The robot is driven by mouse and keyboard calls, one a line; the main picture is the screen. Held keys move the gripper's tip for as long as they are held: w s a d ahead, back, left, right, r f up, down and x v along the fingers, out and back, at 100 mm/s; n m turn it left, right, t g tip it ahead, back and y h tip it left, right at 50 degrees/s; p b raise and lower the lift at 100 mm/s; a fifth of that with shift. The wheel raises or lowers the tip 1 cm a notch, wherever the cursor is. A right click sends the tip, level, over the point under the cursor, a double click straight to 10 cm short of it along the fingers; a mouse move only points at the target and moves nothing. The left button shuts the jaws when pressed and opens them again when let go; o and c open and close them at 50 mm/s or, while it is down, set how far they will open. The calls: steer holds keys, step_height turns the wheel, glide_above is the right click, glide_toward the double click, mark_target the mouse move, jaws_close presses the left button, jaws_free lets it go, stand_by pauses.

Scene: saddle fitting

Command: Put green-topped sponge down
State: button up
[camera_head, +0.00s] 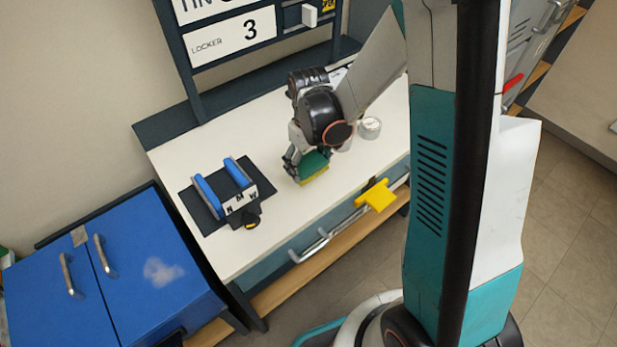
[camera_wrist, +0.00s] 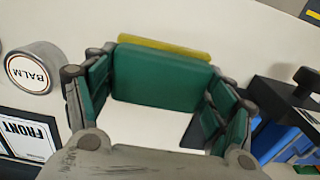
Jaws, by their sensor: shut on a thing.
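The green-topped sponge (camera_head: 314,168) has a green top and a yellow lower layer in the head view. My gripper (camera_head: 303,160) is around it, over the white worktop (camera_head: 275,127). In the wrist view the sponge (camera_wrist: 160,78) spans the space between the finger pads of my gripper (camera_wrist: 158,88), its yellow edge on the far side. My gripper is shut on it. The sponge is low over the worktop; I cannot tell whether its underside touches.
A dark mat (camera_head: 202,212) with a blue-padded stand (camera_head: 207,196) is left of the sponge. A balm tin (camera_wrist: 30,68) and a FRONT card (camera_wrist: 22,136) are on its other side. A yellow piece (camera_head: 377,195) hangs at the worktop's front edge. Bare worktop lies around the sponge.

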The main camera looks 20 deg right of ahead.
mark_target(308, 175)
steer(key=shift+f+b, duration=0.8)
steer(key=shift+f, duration=1.65)
steer(key=shift+f, duration=0.15)
steer(key=o, duration=1.4)
